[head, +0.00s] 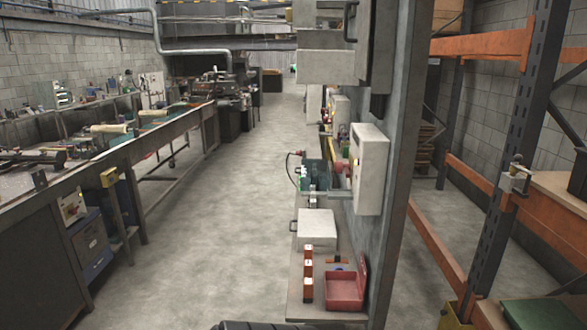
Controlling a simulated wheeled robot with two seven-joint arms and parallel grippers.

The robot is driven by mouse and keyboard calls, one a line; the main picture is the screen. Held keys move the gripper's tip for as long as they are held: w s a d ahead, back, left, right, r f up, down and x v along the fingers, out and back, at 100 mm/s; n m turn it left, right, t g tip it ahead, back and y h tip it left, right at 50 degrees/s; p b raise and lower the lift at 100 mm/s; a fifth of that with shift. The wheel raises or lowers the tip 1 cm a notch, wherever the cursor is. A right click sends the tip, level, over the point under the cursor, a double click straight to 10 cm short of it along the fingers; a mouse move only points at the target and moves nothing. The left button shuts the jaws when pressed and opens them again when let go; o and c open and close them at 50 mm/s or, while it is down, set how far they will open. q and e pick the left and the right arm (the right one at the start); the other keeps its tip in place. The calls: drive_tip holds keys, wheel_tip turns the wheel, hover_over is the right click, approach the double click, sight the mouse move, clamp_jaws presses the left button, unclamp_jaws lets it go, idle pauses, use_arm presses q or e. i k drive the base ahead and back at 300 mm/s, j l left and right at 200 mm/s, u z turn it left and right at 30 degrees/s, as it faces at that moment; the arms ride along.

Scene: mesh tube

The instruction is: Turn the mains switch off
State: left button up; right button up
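A light grey electrical box (370,168) is mounted on the side of the grey wall panel right of centre. A small red part (349,170) shows at its left face, seen edge-on. I cannot tell for certain which one is the mains switch, nor the position of either knob. Neither of my grippers is in view.
A shelf (297,300) below the wall box holds a red tray (345,289), a white case (317,229) and orange-and-white items (308,274). An orange rack (490,190) stands right. The concrete aisle (220,200) is clear.

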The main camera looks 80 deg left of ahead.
sight(339, 167)
drive_tip(key=u, duration=1.85)
